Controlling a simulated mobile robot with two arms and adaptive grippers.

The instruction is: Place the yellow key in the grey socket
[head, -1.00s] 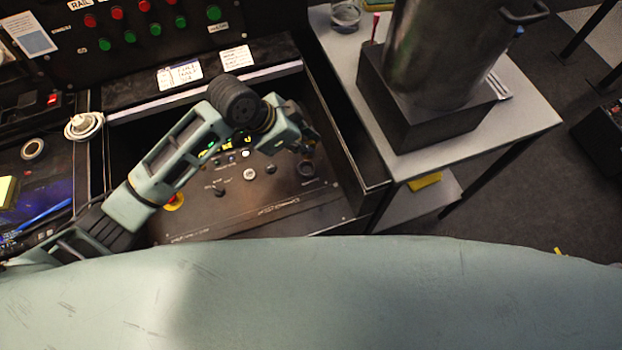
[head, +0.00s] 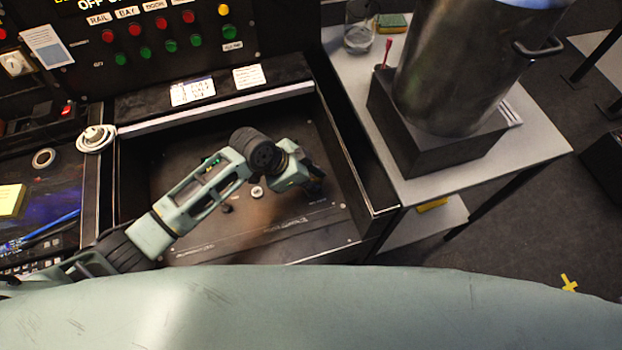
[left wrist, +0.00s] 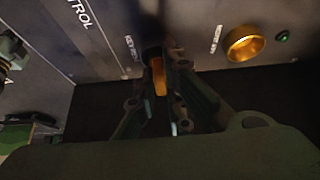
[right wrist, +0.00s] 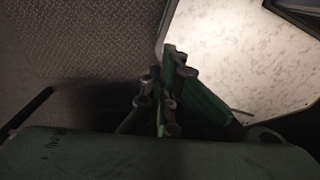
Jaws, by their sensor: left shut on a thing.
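My left gripper (head: 315,187) is low over the black panel in the open bay, at its right side. In the left wrist view its fingers (left wrist: 158,85) are shut on the yellow key (left wrist: 158,77), a short orange-yellow piece. The key's far end is close to a dark round opening (left wrist: 152,50) beside a small label. I cannot tell whether it is inside the opening or whether this is the grey socket. A gold ring socket (left wrist: 245,43) is to its right. My right gripper (right wrist: 160,95) appears shut and empty, away from the panel.
The bay's raised right wall (head: 352,165) stands near my left gripper. Beyond it is a grey table (head: 540,150) with a large metal pot (head: 450,75) on a dark block. A button panel (head: 165,45) is behind the bay. A yellow cross (head: 569,283) lies on the floor.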

